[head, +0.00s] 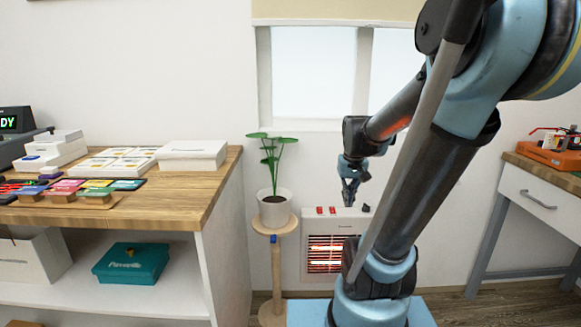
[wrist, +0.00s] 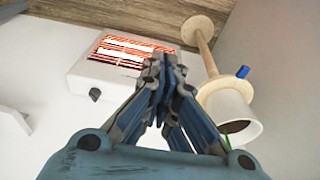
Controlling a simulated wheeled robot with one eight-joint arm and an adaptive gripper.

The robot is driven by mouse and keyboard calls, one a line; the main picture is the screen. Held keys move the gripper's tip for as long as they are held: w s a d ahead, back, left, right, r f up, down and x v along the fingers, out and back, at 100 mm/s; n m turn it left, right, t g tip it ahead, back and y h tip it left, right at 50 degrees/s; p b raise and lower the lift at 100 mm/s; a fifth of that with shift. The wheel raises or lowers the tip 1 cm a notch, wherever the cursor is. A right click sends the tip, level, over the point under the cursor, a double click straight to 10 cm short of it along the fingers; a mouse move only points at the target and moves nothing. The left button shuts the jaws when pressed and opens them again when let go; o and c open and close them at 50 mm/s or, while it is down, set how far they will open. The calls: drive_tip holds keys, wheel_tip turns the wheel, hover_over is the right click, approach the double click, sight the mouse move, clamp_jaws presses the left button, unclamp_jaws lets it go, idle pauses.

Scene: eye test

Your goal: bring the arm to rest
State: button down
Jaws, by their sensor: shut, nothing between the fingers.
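My gripper (head: 350,190) hangs from my blue and dark arm in the middle of the head view, in front of the wall and just above a white heater. In the wrist view, my gripper (wrist: 162,62) has its fingers together with nothing between them. The white heater (head: 341,224) has a glowing orange grille and red switches on top; it also shows in the wrist view (wrist: 88,75). My arm hides part of the heater's right side in the head view.
A potted plant (head: 275,209) on a slim wooden stand (head: 277,268) stands left of my gripper; the pot also shows in the wrist view (wrist: 228,112). A wooden-topped counter (head: 215,190) is at left, holding white boxes (head: 192,155). A desk (head: 541,200) is at right.

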drive_tip(key=s+f, duration=0.3)
drive_tip(key=s, duration=0.4)
drive_tip(key=s+f, duration=0.3)
drive_tip(key=s, duration=0.4)
drive_tip(key=shift+s, duration=0.25)
drive_tip(key=shift+r, duration=0.1)
drive_tip(key=w+r+n, duration=0.4)
drive_tip(key=w, duration=0.5)
drive_tip(key=w+r+n, duration=0.4)
drive_tip(key=w, duration=0.5)
drive_tip(key=w+f+n, duration=0.2)
drive_tip(key=w+n, duration=0.1)
drive_tip(key=w, duration=0.5)
drive_tip(key=w+f+n, duration=0.2)
drive_tip(key=w+n, duration=0.1)
drive_tip(key=w, duration=0.5)
drive_tip(key=w+a+f+n, duration=0.1)
drive_tip(key=w+f+n, duration=0.1)
drive_tip(key=w, duration=0.6)
drive_tip(key=shift+f+n+g, duration=0.3)
drive_tip(key=shift+n, duration=0.6)
